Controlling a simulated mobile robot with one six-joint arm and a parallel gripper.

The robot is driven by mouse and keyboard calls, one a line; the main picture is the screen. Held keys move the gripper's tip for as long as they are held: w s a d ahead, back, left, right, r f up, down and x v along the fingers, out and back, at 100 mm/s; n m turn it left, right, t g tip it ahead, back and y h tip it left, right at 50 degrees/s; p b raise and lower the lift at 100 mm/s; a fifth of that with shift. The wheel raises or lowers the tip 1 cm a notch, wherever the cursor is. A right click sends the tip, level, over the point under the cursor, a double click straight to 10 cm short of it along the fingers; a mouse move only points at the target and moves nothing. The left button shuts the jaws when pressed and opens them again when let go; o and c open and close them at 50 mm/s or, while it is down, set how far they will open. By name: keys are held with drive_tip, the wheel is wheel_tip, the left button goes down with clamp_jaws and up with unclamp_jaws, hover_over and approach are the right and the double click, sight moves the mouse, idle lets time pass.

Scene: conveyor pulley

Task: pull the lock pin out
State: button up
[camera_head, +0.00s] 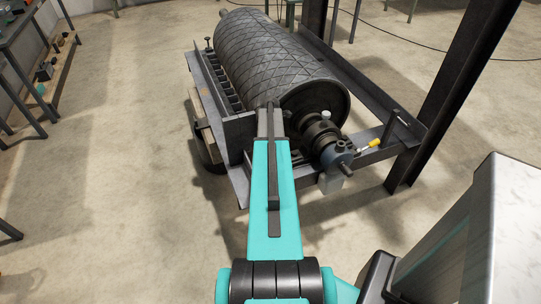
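A large dark pulley drum (275,60) with a diamond-patterned surface lies in a grey steel frame (238,128). At its near end are a dark bearing (321,134) and a blue-grey shaft-end part (333,155). A small yellow-ended piece (375,143) sticks out to the right of this part, beside the frame's end bar. It may be the lock pin, but I cannot tell for sure. My teal arm reaches up from the bottom centre towards the drum's near end. I cannot make out my gripper or its fingers beyond the arm's far end.
A dark steel post (447,100) rises right of the frame. A small upright dark handle (391,127) stands on the frame's right end. A workbench (22,42) with small items stands at the far left. The concrete floor between bench and frame is mostly clear.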

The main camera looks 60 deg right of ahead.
clamp_jaws()
drive_tip(key=shift+r+p, duration=0.45)
drive_tip(key=shift+r, duration=0.3)
idle(1.3)
wheel_tip(320, 180, up, 10)
drive_tip(key=p, duration=0.5)
drive_tip(key=shift+f, duration=0.15)
idle(1.9)
